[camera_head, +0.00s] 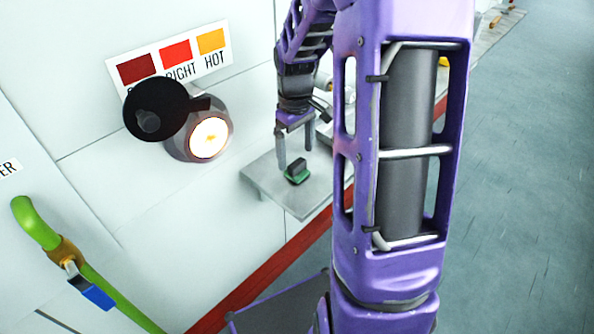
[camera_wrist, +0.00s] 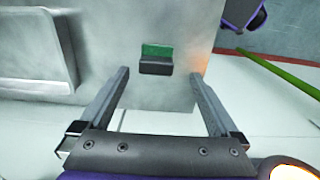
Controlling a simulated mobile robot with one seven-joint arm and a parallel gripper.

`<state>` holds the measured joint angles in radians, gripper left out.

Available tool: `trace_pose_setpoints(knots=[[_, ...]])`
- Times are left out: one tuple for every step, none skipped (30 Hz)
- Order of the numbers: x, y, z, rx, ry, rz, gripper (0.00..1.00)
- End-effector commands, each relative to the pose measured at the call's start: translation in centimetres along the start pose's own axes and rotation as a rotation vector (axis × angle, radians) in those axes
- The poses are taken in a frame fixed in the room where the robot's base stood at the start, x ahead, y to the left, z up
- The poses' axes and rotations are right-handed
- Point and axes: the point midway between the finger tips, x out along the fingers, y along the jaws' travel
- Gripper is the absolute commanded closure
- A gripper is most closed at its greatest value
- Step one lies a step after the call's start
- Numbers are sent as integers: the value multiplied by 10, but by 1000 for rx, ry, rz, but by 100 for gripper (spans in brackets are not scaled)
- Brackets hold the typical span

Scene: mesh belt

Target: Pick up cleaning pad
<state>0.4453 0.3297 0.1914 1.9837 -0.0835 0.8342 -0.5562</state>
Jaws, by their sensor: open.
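The cleaning pad (camera_head: 297,171) is a small block, green with a dark grey part. It lies on a grey metal shelf (camera_head: 262,178) fixed to the wall. In the wrist view the pad (camera_wrist: 157,58) lies between and beyond the fingertips, dark part nearer me, green part farther. My gripper (camera_head: 296,167) is open, pointing down over the shelf at the pad. It also shows in the wrist view (camera_wrist: 160,72), with nothing between its fingers. I cannot tell exactly how far the fingertips are from the pad.
A metal tray-like box (camera_wrist: 38,50) stands left in the wrist view. A lit round lamp (camera_head: 209,139) with a black disc sits on the wall below a colour label (camera_head: 172,58). A green pipe (camera_head: 95,280) with a blue-handled valve is at lower left. Floor at right is clear.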

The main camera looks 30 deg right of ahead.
Motion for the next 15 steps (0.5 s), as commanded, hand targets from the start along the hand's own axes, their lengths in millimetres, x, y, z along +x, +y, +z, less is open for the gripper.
trace_pose_setpoints(knots=[[8,1,1,0,-3,-2,3],[12,2,1,0,-4,-3,3],[19,3,0,0,-4,-3,3],[24,4,0,0,-4,-3,3],[29,5,0,0,-4,-4,3],[35,5,0,0,-3,-3,3],[38,5,0,-1,-3,-3,3],[42,5,0,-1,-3,-4,3],[45,5,0,-1,-2,-3,3],[47,5,0,-1,-2,-3,3],[49,5,0,-1,-1,-3,3],[50,5,0,0,-1,-2,3],[50,5,0,0,-1,-2,3],[50,5,0,0,-1,-2,3],[50,5,0,0,-1,-2,3]])
